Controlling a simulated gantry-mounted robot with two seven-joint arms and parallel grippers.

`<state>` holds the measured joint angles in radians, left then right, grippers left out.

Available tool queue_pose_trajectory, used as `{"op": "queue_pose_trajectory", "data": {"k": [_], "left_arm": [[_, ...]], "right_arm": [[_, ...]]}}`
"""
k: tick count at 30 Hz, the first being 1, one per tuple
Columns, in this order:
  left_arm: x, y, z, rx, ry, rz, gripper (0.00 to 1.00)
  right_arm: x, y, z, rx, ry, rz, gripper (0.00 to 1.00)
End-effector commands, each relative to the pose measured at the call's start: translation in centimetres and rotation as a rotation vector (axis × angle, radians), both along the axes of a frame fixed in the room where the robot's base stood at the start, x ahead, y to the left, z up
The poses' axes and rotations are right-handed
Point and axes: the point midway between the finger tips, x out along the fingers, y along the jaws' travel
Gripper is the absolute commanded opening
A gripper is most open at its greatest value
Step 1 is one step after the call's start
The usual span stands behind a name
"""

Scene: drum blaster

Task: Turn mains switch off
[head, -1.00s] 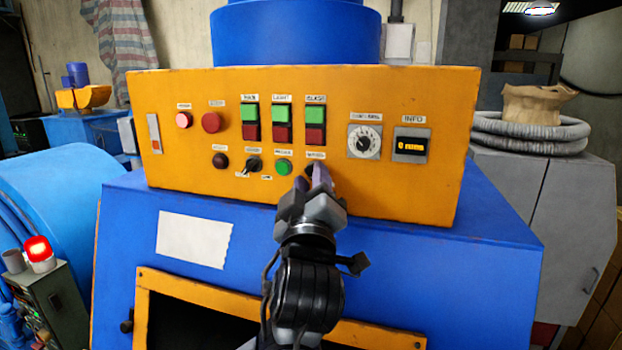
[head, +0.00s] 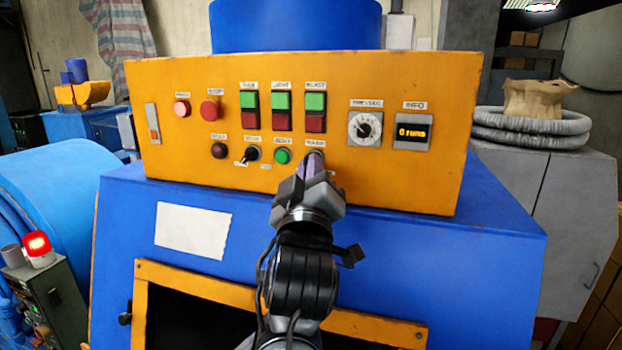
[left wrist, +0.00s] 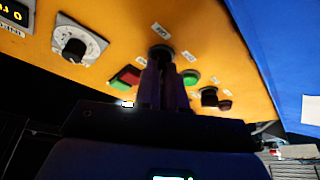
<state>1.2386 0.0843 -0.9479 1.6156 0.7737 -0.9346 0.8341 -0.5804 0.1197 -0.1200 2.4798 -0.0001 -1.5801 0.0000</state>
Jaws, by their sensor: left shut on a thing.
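The orange control panel (head: 400,185) carries a row of switches and buttons. The mains switch is a dark knob at the lower middle, under a small label (head: 315,143); my fingers hide it in the head view. In the left wrist view the dark knob (left wrist: 160,53) shows at the tips of my fingers. My left gripper (head: 313,162) is shut on this knob, pointing into the panel. How far the knob is turned cannot be made out. My right gripper is not in view.
A green button (head: 282,156) sits close left of my fingers, with a black selector switch (head: 252,154) beyond it. Red-and-green button pairs (head: 316,112) are just above. A dial (head: 364,129) and a display (head: 413,132) are to the right.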

Motion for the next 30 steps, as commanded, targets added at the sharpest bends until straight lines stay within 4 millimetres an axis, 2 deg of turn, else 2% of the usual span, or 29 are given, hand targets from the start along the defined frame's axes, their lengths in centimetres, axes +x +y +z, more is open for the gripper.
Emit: {"op": "queue_pose_trajectory", "data": {"k": [1, 3, 9, 20, 30], "left_arm": [[0.0, 0.0, -0.7, 0.018, -0.005, -0.003, 0.0], [0.0, 0.1, -0.8, 0.064, -0.019, -0.002, 0.0], [0.1, 0.4, -0.5, 0.234, -0.073, 0.0, 0.0], [0.2, 0.7, -0.1, 0.567, -0.174, 0.002, 0.0], [0.3, 1.0, 0.1, 0.877, -0.27, 0.002, 0.0]], "right_arm": [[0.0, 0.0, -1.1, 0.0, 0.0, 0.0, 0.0], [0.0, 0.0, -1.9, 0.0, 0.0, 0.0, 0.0], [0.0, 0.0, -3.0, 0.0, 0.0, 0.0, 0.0], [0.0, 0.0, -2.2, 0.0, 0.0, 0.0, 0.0], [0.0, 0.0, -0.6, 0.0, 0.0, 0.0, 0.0]]}}
